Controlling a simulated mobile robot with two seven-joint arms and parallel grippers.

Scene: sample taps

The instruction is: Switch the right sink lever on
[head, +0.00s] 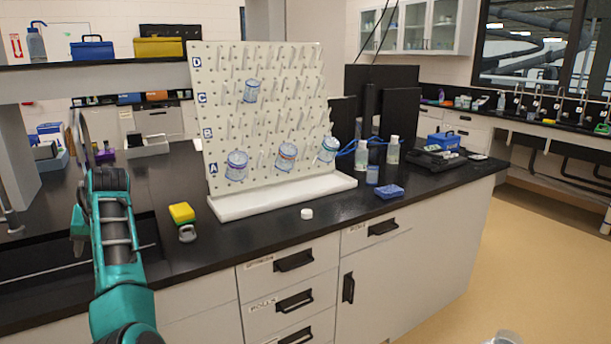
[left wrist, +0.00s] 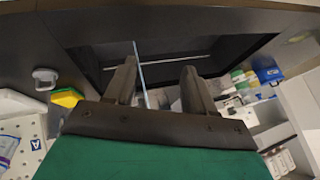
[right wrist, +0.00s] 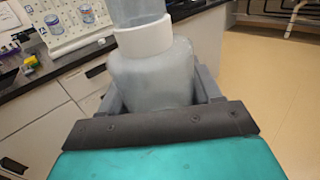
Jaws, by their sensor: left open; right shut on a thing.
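The dark sink basin (head: 60,245) is set into the black counter at the left of the head view. My left arm reaches over it. In the left wrist view my left gripper (left wrist: 157,75) is open and empty above the dark basin (left wrist: 165,55). A thin pale rod shows beyond its fingers. I cannot clearly make out the right sink lever in any view; my left arm covers part of the sink area. My right gripper (right wrist: 155,95) is shut on a translucent bottle with a white collar (right wrist: 143,40), held away from the counter, over the floor side.
A white pegboard rack (head: 262,125) with several beakers stands mid-counter. A yellow sponge (head: 181,212), a small grey item (head: 187,233), a white cap (head: 307,214) and a blue sponge (head: 390,191) lie near the front edge. The floor at right is clear.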

